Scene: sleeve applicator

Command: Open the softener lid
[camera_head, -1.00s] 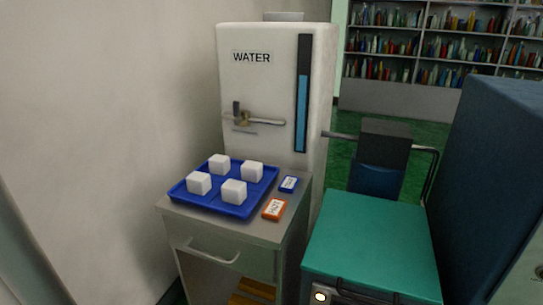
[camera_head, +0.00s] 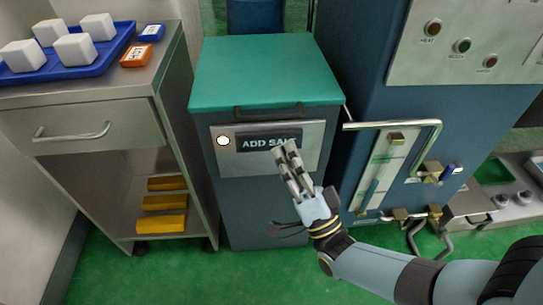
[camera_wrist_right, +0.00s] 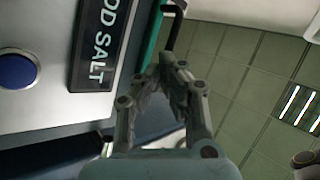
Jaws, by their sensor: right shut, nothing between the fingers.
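The softener lid (camera_head: 265,72) is teal-green and lies flat and closed on the dark blue softener cabinet (camera_head: 265,190). A dark handle bar (camera_head: 268,110) runs along its front edge; the lid's edge also shows in the right wrist view (camera_wrist_right: 150,42). Below it is a grey panel with an "ADD SALT" sign (camera_head: 269,141), seen close in the right wrist view (camera_wrist_right: 100,45). My right gripper (camera_head: 288,150) is shut and empty, in front of the sign and below the handle. In the right wrist view its fingertips (camera_wrist_right: 172,68) meet near the handle (camera_wrist_right: 174,30). My left gripper is not in view.
A metal cart (camera_head: 75,110) with a blue tray (camera_head: 110,55) of white cubes stands at left. A tall blue unit (camera_head: 365,70) with pipes and valves (camera_head: 430,172) stands close at right. Green floor (camera_head: 240,275) is open in front.

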